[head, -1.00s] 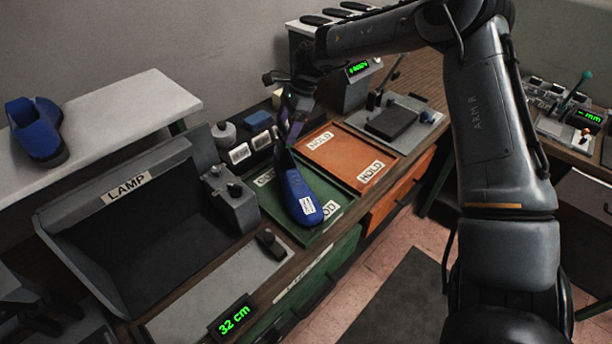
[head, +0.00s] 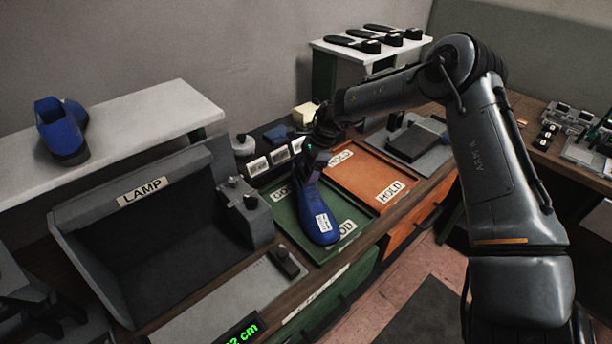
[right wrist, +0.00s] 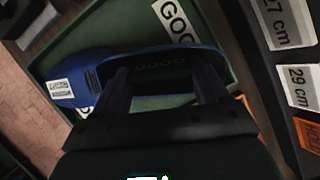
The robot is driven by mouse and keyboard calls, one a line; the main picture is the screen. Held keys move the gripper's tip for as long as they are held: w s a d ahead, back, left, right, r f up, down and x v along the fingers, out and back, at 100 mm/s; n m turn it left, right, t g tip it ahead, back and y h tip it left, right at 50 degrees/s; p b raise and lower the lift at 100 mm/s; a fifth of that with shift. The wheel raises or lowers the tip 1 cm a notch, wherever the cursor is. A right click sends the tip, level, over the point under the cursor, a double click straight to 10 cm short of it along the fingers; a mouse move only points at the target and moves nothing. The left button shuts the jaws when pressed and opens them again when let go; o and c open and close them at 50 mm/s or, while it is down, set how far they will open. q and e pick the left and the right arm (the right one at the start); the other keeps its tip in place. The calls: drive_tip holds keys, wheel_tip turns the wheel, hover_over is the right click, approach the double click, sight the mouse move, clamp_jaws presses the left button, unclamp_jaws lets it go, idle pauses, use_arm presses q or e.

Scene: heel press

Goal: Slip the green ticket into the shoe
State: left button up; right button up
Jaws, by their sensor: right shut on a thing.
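A blue shoe (head: 318,212) with a white label lies on the green GOOD tray (head: 350,213). It also shows in the right wrist view (right wrist: 78,88), its opening under my right gripper. My right gripper (head: 310,160) points down at the shoe's opening. In the right wrist view its two fingers (right wrist: 165,92) stand apart over the opening, shut on the green ticket (right wrist: 165,64), a dark, shadowed piece printed GOOD. Its lower edge is hard to make out, so how deep it sits in the shoe is unclear. My left gripper is out of view.
An orange HOLD tray (head: 365,180) adjoins the green one. A grey LAMP box (head: 150,235) stands left. Size-labelled holders (head: 270,160) line the back. Another blue shoe (head: 62,135) sits on a white shelf (head: 150,120).

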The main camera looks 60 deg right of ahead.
drive_tip(key=shift+f, duration=0.5)
drive_tip(key=shift+f+b, duration=0.2)
drive_tip(key=shift+b, duration=0.1)
drive_tip(key=o, duration=0.7)
drive_tip(key=shift+r, duration=0.15)
drive_tip(key=shift+r+p, duration=0.25)
drive_tip(key=shift+p, duration=0.2)
drive_tip(key=p+v, duration=0.1)
drive_tip(key=v, duration=1)
drive_tip(key=shift+s+d+r, duration=0.1)
drive_tip(key=shift+d+r, duration=0.1)
drive_tip(key=shift+r, duration=0.1)
